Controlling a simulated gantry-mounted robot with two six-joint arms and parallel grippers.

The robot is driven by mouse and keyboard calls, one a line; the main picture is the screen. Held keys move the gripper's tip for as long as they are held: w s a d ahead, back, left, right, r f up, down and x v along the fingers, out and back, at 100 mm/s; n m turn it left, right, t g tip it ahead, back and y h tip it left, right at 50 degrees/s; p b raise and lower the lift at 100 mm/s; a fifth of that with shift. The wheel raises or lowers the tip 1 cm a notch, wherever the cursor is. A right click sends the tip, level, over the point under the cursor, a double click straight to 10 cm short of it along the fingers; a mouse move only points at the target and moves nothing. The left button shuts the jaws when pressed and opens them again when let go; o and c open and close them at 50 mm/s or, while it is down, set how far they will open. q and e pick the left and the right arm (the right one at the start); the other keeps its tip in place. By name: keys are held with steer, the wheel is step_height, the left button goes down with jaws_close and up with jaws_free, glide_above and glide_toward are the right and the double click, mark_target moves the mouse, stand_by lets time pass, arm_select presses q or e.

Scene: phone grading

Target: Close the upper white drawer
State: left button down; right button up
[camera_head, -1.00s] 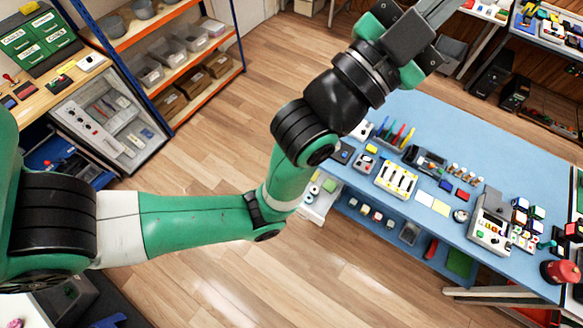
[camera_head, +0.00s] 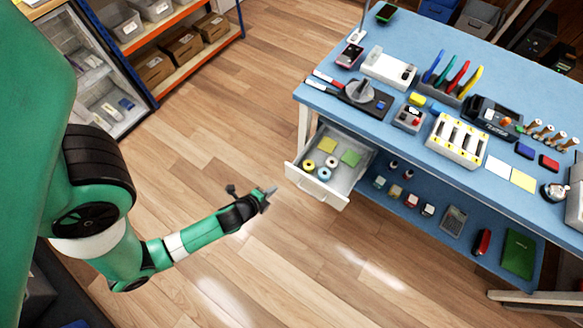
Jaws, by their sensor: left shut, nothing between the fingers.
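A white drawer (camera_head: 316,188) sticks out open from beneath the left end of the blue table. Rolls of tape and green and yellow pads lie inside it. Its front panel faces the lower left. It is the only drawer I can make out, and no lower one shows. My left gripper (camera_head: 271,193) is shut and empty, to the left of the drawer front. It appears apart from the drawer, with a small gap of floor visible between them. My right gripper is not in view.
The blue table (camera_head: 310,97) carries pliers, a battery holder and other tools. A lower blue shelf (camera_head: 400,205) holds small boxes and a green case. A shelf rack (camera_head: 160,60) stands at the upper left. The wooden floor around my left gripper is clear.

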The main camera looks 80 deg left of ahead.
arm_select(q)
steer(key=b, duration=0.6)
glide_toward(295, 171)
steer(key=x, duration=0.5)
steer(key=shift+f, duration=0.35)
steer(key=shift+w+a, duration=0.15)
steer(key=shift+w, duration=0.1)
steer(key=shift+w+a, duration=0.1)
